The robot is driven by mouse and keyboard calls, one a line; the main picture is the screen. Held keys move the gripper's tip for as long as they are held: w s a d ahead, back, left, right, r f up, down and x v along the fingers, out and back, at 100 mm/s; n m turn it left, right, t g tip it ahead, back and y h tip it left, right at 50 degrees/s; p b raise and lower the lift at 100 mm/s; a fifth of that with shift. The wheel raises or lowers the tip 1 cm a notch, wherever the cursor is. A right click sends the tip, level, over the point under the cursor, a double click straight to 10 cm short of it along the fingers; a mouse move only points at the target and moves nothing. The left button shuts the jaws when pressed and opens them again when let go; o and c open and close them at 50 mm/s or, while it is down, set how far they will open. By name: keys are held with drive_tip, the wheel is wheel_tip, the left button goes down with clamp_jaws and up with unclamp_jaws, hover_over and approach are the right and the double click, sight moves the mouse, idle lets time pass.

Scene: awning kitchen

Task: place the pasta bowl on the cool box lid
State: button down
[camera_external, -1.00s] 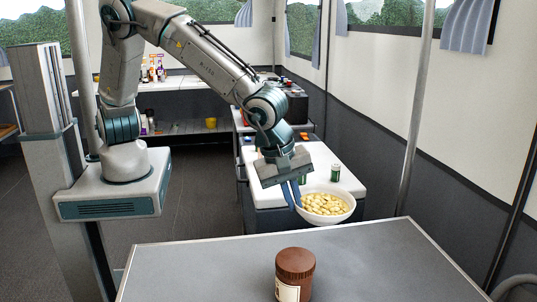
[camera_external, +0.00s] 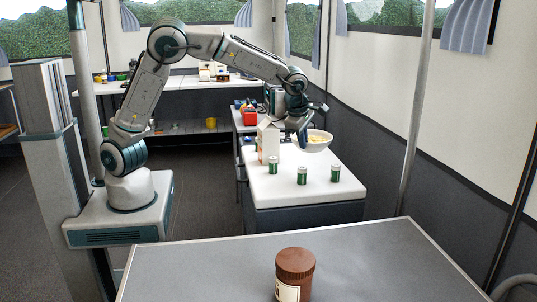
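The white pasta bowl (camera_external: 318,147), with yellow pasta in it, is held above the back right part of the white cool box lid (camera_external: 292,186). My gripper (camera_external: 304,138) is at the bowl's left rim, its blue fingers seeming to pinch that rim. The bowl looks nearly level. A gap between bowl and lid is hard to judge from this view.
Several green-labelled jars (camera_external: 302,176) stand on the lid's front half. A carton (camera_external: 268,143) stands at its left back, close to my gripper. The grey table (camera_external: 200,270) in front bears a brown jar (camera_external: 294,272). The lid's back right looks free.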

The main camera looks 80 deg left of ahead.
drive_tip(key=w+a+f, duration=0.1)
drive_tip(key=a+f, duration=0.2)
drive_tip(key=w+a+f+b, duration=0.1)
drive_tip(key=w+a+f, duration=0.1)
drive_tip(key=a+f, duration=0.2)
drive_tip(key=w+a+f, duration=0.1)
drive_tip(key=a+f, duration=0.2)
drive_tip(key=shift+w+a+f, duration=0.15)
drive_tip(key=shift+a+f, duration=0.1)
drive_tip(key=shift+f, duration=0.15)
drive_tip(key=shift+r, duration=0.1)
drive_tip(key=shift+b, duration=0.3)
drive_tip(key=c, duration=2)
unclamp_jaws()
drive_tip(key=shift+f, duration=0.25)
drive_tip(key=shift+c, duration=0.2)
drive_tip(key=o, duration=0.4)
drive_tip(key=shift+o, duration=0.2)
drive_tip(key=shift+r, duration=0.1)
